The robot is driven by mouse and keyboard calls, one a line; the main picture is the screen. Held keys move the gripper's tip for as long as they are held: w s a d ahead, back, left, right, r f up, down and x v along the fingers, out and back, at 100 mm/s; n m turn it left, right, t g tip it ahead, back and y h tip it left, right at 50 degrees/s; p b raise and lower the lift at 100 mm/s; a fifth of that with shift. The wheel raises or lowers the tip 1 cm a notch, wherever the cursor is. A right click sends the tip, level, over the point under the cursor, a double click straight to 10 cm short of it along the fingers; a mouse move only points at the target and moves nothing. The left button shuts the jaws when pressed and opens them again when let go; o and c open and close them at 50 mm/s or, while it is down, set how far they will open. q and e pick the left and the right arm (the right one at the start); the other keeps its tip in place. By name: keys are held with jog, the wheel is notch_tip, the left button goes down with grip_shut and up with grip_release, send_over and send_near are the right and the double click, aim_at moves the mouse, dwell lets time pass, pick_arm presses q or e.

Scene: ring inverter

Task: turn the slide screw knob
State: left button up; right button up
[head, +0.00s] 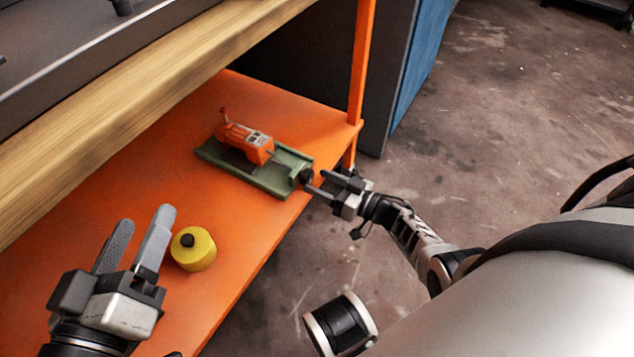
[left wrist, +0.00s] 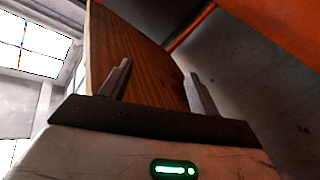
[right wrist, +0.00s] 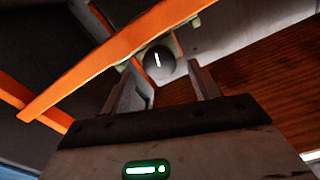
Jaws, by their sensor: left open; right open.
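The slide screw knob (head: 305,176) is a small dark round knob at the right end of a green slide base (head: 262,183). An orange block (head: 245,142) sits on that base. In the right wrist view the knob (right wrist: 160,62) is a dark disc with a white mark, framed beyond my right fingers. My right gripper (head: 317,184) is open with its fingertips close to the knob; I cannot tell whether they touch it. My left gripper (head: 143,226) is open and empty, far from the knob, above the orange shelf. It also shows open in the left wrist view (left wrist: 158,82).
A yellow cylinder with a black top (head: 193,250) stands on the orange shelf (head: 110,190), just right of my left gripper. A wooden beam (head: 120,95) overhangs the shelf. An orange post (head: 362,60) rises at the shelf's right corner. Open floor (head: 480,120) lies to the right.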

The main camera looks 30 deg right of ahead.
pick_arm(q)
jog(key=shift+w+a+r+m+t, duration=0.15)
jog(key=shift+w+r+m+t, duration=0.3)
jog(key=shift+r, duration=0.25)
pick_arm(e)
jog(key=shift+x, duration=0.9)
jog(key=shift+c, duration=0.3)
jog(key=c, duration=0.9)
pick_arm(q)
jog(key=shift+f, duration=0.1)
pick_arm(e)
jog(key=shift+n, duration=0.4)
jog(key=shift+s+n+b, duration=0.1)
jog(key=shift+n+b, duration=0.3)
jog(key=shift+n, duration=0.2)
jog(key=n+b, duration=0.1)
jog(key=n, duration=0.4)
jog(key=shift+f, duration=0.15)
jog(key=n+b, duration=0.1)
jog(key=n, duration=0.3)
jog(key=shift+s+a, duration=0.1)
pick_arm(q)
notch_tip(320, 180, up, 7)
jog(key=w+m+t+h+b, duration=0.1)
jog(key=m+t+h, duration=0.2)
jog(key=m, duration=0.2)
jog(key=shift+a+t+h, duration=0.3)
jog(key=shift+a+t, duration=0.05)
pick_arm(e)
jog(key=shift+n, duration=1.5)
